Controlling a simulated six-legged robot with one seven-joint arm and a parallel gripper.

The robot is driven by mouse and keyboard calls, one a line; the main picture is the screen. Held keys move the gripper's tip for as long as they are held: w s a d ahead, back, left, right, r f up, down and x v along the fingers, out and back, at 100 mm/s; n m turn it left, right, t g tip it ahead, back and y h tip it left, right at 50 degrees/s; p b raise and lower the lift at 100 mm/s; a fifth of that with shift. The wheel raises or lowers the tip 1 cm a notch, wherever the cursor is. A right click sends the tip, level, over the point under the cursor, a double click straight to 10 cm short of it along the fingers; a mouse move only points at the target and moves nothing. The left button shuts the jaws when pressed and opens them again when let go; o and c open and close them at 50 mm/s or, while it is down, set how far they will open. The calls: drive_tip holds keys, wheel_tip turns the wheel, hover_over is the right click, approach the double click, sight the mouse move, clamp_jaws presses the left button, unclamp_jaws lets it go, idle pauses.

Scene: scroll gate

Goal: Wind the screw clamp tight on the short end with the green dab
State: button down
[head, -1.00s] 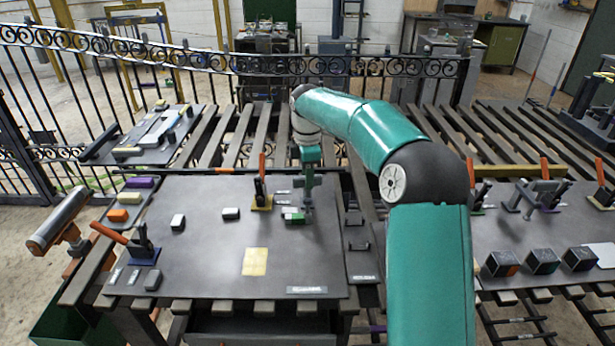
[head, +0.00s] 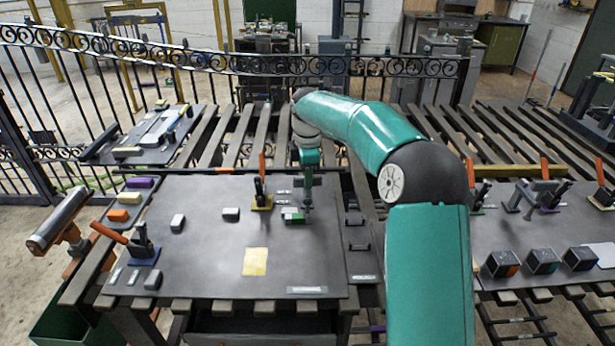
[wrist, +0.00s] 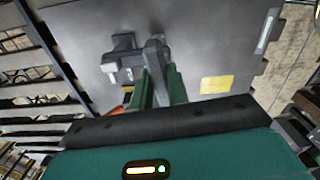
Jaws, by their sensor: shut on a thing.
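My gripper (head: 307,203) points down at the back right part of the dark work board (head: 205,260). In the wrist view its green fingers (wrist: 157,86) are closed around a dark grey upright part, which looks like part of the screw clamp (wrist: 154,52). A small white and green piece (head: 293,215) sits at the fingertips' left, and its green matches the green dab. In the wrist view a grey block with pale ends (wrist: 122,62) lies beside the fingers. The fingers hide the contact and the screw.
An orange-handled toggle clamp (head: 262,195) stands just left of my gripper, and another (head: 143,245) at the board's left. Two small blocks (head: 178,222) (head: 231,214) and a yellow patch (head: 255,262) lie on the board.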

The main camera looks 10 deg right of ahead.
drive_tip(key=m, duration=1.3)
drive_tip(key=shift+r+m, duration=0.1)
drive_tip(key=shift+m, duration=0.2)
drive_tip(key=m, duration=1)
drive_tip(key=shift+m, duration=0.4)
drive_tip(key=c, duration=1.4)
unclamp_jaws()
drive_tip(key=shift+o, duration=0.2)
